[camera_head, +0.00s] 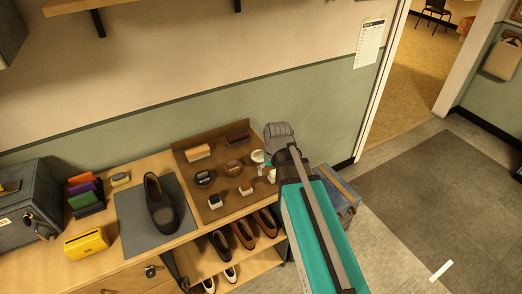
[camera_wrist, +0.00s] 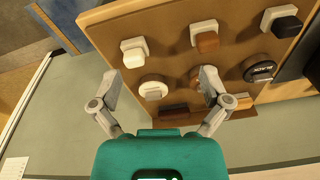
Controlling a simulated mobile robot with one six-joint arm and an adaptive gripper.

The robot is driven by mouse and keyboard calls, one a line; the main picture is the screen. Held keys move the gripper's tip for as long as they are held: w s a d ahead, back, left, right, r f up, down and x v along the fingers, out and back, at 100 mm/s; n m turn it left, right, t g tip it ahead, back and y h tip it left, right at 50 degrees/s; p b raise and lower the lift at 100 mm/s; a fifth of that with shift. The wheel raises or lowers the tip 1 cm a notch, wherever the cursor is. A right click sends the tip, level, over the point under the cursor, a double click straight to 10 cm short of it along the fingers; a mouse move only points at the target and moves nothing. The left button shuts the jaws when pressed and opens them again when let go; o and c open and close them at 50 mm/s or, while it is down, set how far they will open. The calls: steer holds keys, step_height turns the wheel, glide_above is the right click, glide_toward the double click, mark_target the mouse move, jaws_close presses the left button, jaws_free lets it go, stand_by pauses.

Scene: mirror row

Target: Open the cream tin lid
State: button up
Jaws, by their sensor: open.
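The cream tin (camera_wrist: 153,88) is a small round pale tin with a raised piece on its face. It lies on the brown board (camera_wrist: 113,15), between a pale-based dauber (camera_wrist: 133,52) and a brown tin (camera_wrist: 195,76). In the head view the cream tin (camera_head: 257,156) is at the board's right side, partly beside my arm. My gripper (camera_wrist: 160,82) is open and empty, its two grey fingers apart on either side of the cream tin in the wrist picture. I cannot tell the height gap; no contact shows. The lid appears closed.
A black tin (camera_wrist: 259,71) and daubers with brown (camera_wrist: 207,40) and black heads share the board. Two brushes (camera_head: 198,152) lie along its back. Shoes (camera_head: 243,233) fill the shelf below. A wall stands behind.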

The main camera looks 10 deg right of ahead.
mark_target(260, 151)
steer(key=w+d+r+n+t+p, duration=0.1)
steer(key=w+r+n+t, duration=0.1)
steer(key=w, duration=1.3)
steer(key=shift+w+d+r+t+y+p, duration=0.2)
steer(key=shift+r+t+y+p, duration=0.15)
steer(key=shift+r+t, duration=0.2)
steer(key=b+x, duration=1.3)
steer(key=shift+s+a+f, duration=0.1)
steer(key=shift+f, duration=0.3)
steer(key=c, duration=1.3)
steer(key=shift+c, duration=0.2)
